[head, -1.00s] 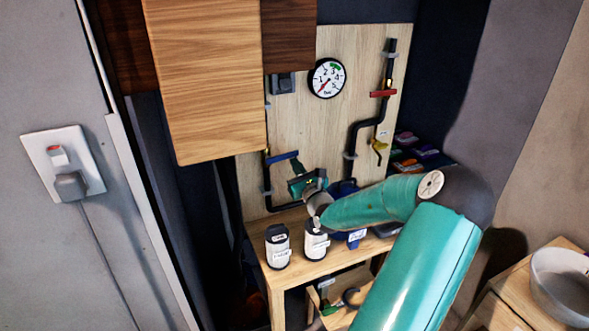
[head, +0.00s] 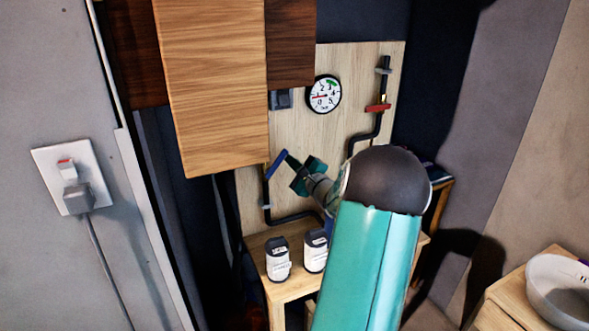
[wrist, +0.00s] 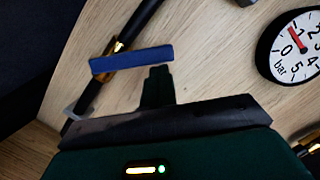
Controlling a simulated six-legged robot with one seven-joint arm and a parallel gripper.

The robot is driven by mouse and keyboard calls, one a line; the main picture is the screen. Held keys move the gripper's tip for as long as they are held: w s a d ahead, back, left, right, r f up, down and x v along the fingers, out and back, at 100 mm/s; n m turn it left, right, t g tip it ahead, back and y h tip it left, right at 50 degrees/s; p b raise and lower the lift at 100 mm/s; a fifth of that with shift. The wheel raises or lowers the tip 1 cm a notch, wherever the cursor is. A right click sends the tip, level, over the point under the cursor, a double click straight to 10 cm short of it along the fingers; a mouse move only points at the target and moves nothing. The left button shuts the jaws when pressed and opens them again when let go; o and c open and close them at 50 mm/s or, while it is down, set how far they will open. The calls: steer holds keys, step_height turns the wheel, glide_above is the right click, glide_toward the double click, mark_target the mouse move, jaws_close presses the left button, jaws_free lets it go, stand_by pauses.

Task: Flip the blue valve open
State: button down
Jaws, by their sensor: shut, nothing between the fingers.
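The blue valve handle (head: 277,164) is on the pipe at the left of the wooden board. It stands tilted in the head view, upper end to the right. In the wrist view the blue handle (wrist: 132,60) lies across the black pipe at its brass fitting. My gripper (head: 290,160) is at the handle's upper right end. In the wrist view its fingers (wrist: 158,84) are together and empty, just below the handle's right end. I cannot tell whether they touch it. My forearm hides the board's lower right, including the yellow valve.
A pressure gauge (head: 323,95) is above right of the handle. A red valve handle (head: 378,108) is on the right pipe. A wooden cabinet (head: 212,90) hangs close at upper left. Two labelled jars (head: 277,260) (head: 315,251) stand on the shelf below.

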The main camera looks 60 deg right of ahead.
mark_target(282, 154)
steer(key=a+r+n, duration=0.1)
steer(key=n, duration=0.1)
steer(key=w+a+r+n+y, duration=0.1)
steer(key=n, duration=0.2)
steer(key=shift+w+r+g, duration=0.1)
steer(key=shift+r+g, duration=0.1)
steer(key=shift+g, duration=0.2)
steer(key=shift+d, duration=0.1)
steer(key=shift+f, duration=0.1)
